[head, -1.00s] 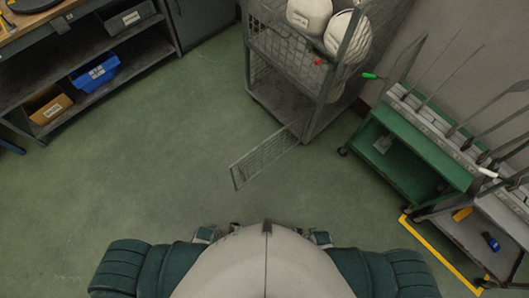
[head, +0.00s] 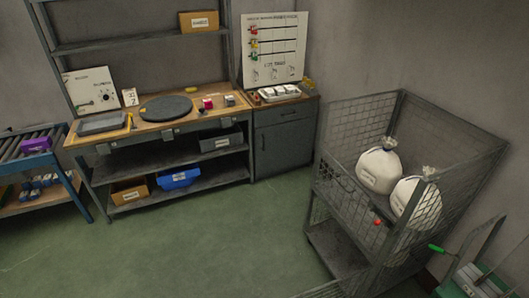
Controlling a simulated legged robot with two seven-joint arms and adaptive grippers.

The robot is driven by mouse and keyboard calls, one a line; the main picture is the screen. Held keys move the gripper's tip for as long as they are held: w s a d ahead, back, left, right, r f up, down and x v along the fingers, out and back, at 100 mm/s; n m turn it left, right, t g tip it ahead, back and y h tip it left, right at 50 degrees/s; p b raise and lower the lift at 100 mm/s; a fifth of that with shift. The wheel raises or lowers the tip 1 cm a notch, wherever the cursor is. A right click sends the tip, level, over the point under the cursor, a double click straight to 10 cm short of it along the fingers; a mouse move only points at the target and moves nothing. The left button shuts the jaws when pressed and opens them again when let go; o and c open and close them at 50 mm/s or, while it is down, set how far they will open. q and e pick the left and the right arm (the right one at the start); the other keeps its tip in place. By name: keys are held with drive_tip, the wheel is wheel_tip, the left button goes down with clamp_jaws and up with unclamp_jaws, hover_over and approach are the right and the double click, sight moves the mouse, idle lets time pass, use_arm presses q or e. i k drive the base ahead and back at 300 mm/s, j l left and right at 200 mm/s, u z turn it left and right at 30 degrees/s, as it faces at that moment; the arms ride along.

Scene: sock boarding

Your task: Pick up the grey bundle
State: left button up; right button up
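A small grey block-like item (head: 229,100) lies at the right end of the wooden workbench (head: 150,127), beside a small red item (head: 207,103). It may be the grey bundle, but it is too small to tell. Neither of my grippers shows in the head view, and no part of my arms is in sight.
A dark round turntable (head: 166,108) and a grey tray (head: 102,123) are on the bench. A mesh cage (head: 345,150) with white sacks (head: 379,170) stands right. A roller conveyor (head: 30,148) with a purple item stands left. The green floor (head: 200,245) before the bench is clear.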

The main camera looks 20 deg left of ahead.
sight(229, 100)
drive_tip(key=j, duration=1.75)
drive_tip(key=i+j, duration=0.35)
drive_tip(key=j, duration=0.15)
drive_tip(key=i+j, duration=0.65)
drive_tip(key=j, duration=0.3)
drive_tip(key=i+j+z, duration=0.1)
drive_tip(key=i+j, duration=0.25)
drive_tip(key=j, duration=0.1)
